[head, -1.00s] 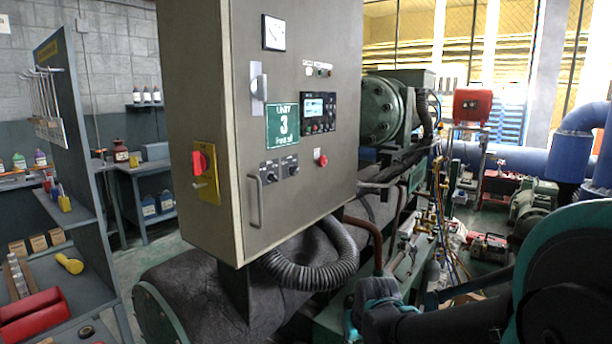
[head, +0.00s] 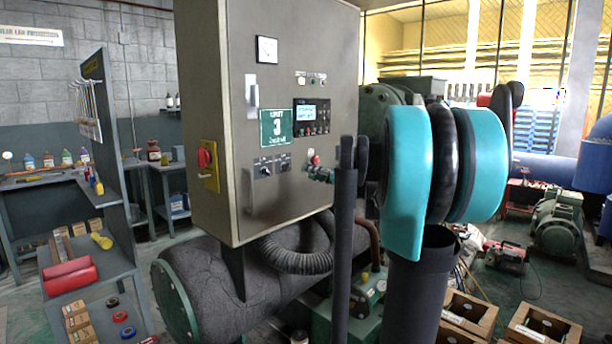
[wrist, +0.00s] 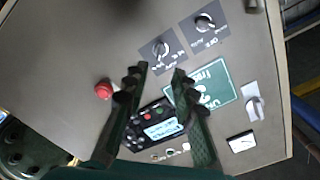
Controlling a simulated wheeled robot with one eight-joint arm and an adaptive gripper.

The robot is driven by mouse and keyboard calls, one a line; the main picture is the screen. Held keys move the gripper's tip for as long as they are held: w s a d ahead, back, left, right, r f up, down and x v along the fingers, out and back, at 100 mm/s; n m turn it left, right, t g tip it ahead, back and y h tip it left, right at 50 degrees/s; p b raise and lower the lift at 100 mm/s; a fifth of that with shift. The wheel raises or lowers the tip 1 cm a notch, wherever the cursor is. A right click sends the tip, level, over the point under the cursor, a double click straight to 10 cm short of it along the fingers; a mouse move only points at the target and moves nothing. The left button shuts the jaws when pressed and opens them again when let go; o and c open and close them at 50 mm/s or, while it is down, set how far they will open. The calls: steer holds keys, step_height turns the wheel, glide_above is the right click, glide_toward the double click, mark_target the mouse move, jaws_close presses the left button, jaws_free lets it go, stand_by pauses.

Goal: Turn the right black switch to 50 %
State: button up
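The right black switch (head: 285,164) is a small round knob on a dark square plate on the grey cabinet (head: 232,225), low on its front. The left black switch (head: 264,169) is beside it. In the wrist view, which is upside down, the right switch (wrist: 161,49) lies just beyond the fingertips and the left switch (wrist: 204,23) is farther up and right. My gripper (wrist: 158,75) is open, with nothing between the fingers and the switch ahead of the gap. In the head view my gripper (head: 322,174) is small, right of the switches, near the panel.
A red button (head: 314,158) is close to my gripper. A display panel (head: 311,117), a green UNIT 3 sign (head: 276,127) and a vertical handle (head: 253,190) are on the same face. A red-yellow main switch (head: 207,160) is on the cabinet's left side.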

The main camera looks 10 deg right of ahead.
mark_target(288, 168)
steer(key=x, duration=0.9)
steer(key=shift+w+a, duration=0.1)
steer(key=shift+w, duration=0.05)
steer(key=shift+c, duration=0.5)
jaws_close()
steer(key=n, duration=0.3)
steer(key=shift+n, duration=0.8)
